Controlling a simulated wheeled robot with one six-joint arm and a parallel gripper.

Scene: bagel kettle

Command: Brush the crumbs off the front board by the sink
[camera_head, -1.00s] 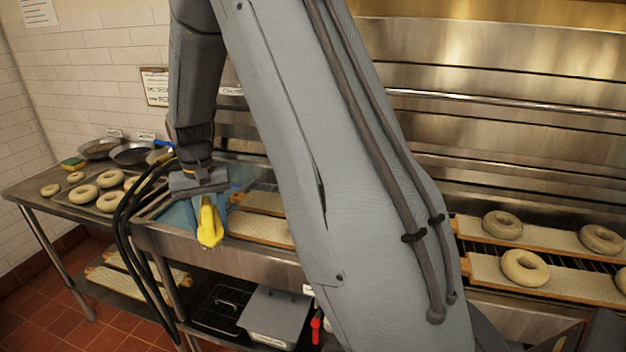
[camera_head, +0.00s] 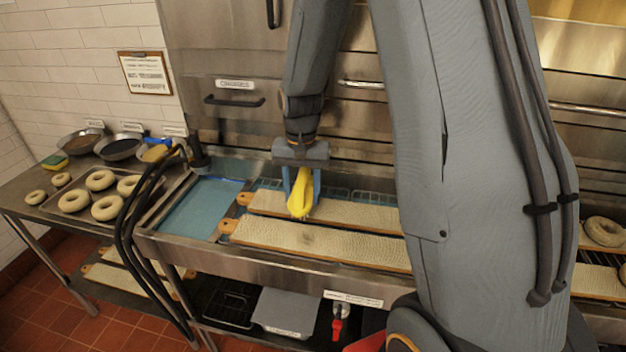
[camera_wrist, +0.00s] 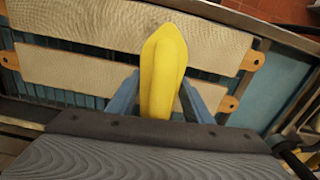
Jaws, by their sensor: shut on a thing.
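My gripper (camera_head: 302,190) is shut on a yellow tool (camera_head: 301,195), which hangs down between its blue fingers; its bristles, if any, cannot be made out. The front board (camera_head: 350,248), long with a pale woven cover and an orange tab at its left end, lies near the counter's front edge. A small dark patch (camera_head: 307,238) on it may be crumbs. The gripper is above the back board (camera_head: 350,211). In the wrist view the yellow tool (camera_wrist: 163,70) overlaps the front board (camera_wrist: 120,25); contact cannot be told. The blue sink (camera_head: 200,210) is left of the boards.
Black hoses (camera_head: 128,220) loop over the sink's left side. A tray of bagels (camera_head: 103,208) and several bowls stand on the left table. A wire rack lies under the boards. More bagels (camera_head: 605,232) sit on boards at the right. My arm hides the middle right.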

